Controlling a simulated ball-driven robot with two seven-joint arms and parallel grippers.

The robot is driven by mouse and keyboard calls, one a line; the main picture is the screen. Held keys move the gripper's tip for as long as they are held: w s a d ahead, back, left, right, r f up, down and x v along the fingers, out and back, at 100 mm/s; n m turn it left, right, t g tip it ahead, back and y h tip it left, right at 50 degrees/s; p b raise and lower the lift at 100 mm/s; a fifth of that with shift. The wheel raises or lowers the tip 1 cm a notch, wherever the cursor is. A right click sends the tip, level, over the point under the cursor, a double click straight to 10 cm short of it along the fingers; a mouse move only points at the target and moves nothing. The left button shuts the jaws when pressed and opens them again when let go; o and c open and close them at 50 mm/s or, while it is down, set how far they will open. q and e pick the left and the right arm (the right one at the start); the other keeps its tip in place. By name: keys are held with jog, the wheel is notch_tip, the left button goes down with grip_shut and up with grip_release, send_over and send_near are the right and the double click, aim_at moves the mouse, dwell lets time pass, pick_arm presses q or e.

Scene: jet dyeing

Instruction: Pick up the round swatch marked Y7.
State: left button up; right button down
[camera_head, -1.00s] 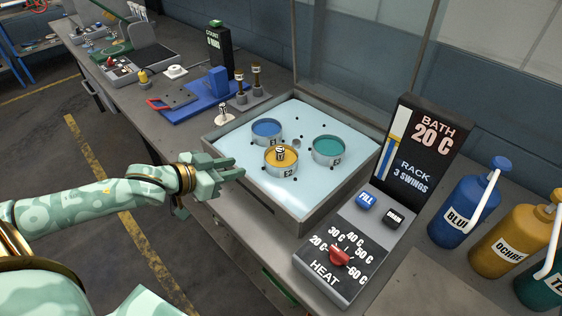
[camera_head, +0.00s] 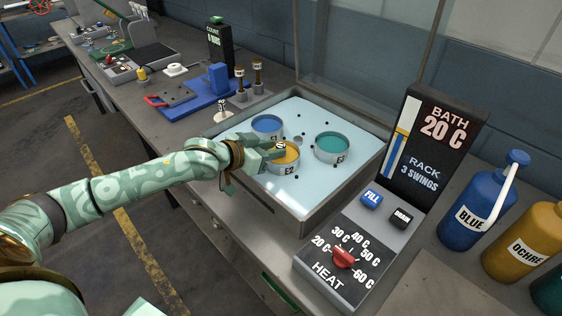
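I cannot read a Y7 mark anywhere. A small pale-topped piece (camera_head: 281,146) shows at the ochre cup marked E2 (camera_head: 288,168), at my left gripper's fingertips; I cannot tell whether it is the swatch. My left gripper (camera_head: 274,149) reaches over the near left wall of the dye tray (camera_head: 318,219) and sits above the E2 cup, hiding part of it. Whether its fingers are closed on the piece cannot be made out. A blue cup marked E1 (camera_head: 267,124) and a teal cup (camera_head: 332,145) stand in the same tray. My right gripper is not in view.
The bath console (camera_head: 425,150) reads 20 C, with a red heat knob (camera_head: 343,258) in front. Blue (camera_head: 470,222) and ochre (camera_head: 520,252) bottles stand at right. Small posts (camera_head: 257,78) and a small pale-topped item (camera_head: 224,105) stand behind the tray.

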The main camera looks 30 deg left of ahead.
aim_at(281, 145)
pick_arm(q)
jog(key=b+x, duration=0.1)
jog(key=x, duration=0.2)
jog(key=shift+w+d+f, duration=0.15)
jog(key=shift+w, duration=0.1)
jog(key=shift+s, duration=0.1)
grip_shut()
